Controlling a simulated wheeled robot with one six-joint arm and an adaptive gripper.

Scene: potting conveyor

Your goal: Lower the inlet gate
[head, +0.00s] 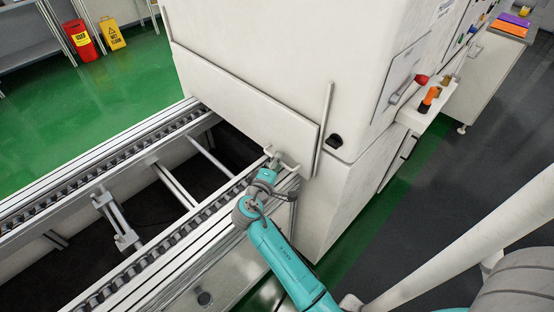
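The inlet gate (235,105) is a wide white panel on the front of the white machine. It spans the conveyor, with its lower edge close above the rails. A pale handle-like bracket (291,165) sticks out near the gate's lower right corner. My gripper (274,158) is at this bracket, at the end of my teal arm, which reaches up from the bottom of the view. It seems to touch or overlap the bracket. The fingers are small and partly hidden, so I cannot tell whether they are closed on it.
The conveyor's two roller rails (110,150) run from the lower left under the gate, with a dark gap and crossbars between. A vertical guide (325,115) stands right of the gate. A control ledge (425,108) with coloured knobs is on the machine's right side.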

